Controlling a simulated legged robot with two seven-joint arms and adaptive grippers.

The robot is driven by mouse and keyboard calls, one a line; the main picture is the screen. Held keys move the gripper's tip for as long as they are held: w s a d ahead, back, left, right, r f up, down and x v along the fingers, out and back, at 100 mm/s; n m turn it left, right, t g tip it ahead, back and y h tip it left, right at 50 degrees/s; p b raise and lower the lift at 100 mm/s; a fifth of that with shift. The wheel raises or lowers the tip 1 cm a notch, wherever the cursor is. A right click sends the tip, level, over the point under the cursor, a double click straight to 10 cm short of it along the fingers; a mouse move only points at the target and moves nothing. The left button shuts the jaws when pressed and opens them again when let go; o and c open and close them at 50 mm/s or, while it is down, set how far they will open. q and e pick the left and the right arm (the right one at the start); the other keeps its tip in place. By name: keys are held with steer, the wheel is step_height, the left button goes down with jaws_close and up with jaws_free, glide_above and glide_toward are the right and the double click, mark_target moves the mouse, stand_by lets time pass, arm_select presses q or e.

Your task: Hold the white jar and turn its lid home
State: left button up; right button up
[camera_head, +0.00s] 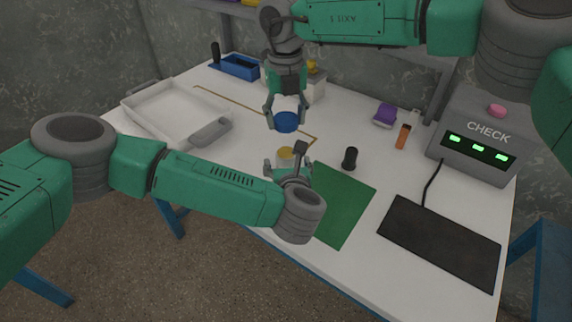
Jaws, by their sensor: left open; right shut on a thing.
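A small white jar (285,163) with a yellowish top stands on the table, partly hidden by my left gripper. My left gripper (284,168) is open, low at the jar, with its fingers around or just beside it; I cannot tell whether they touch. My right gripper (286,118) comes down from above and is shut on a round blue lid (286,123). The lid is held above and slightly behind the jar, apart from it.
A green mat (343,205) and a black cylinder (350,158) lie to the right. An orange item (403,136), a purple item (385,115), the CHECK box (475,138) and a black pad (440,240) are farther right. A white tray (170,112) stands left, a blue bin (240,68) behind.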

arm_select(q)
steer(key=shift+x, duration=2)
jaws_close()
arm_select(e)
glide_above(286, 153)
steer(key=shift+w+f, duration=0.1)
steer(key=shift+f, duration=2.3)
steer(key=shift+f, duration=0.9)
steer(key=shift+f, duration=0.55)
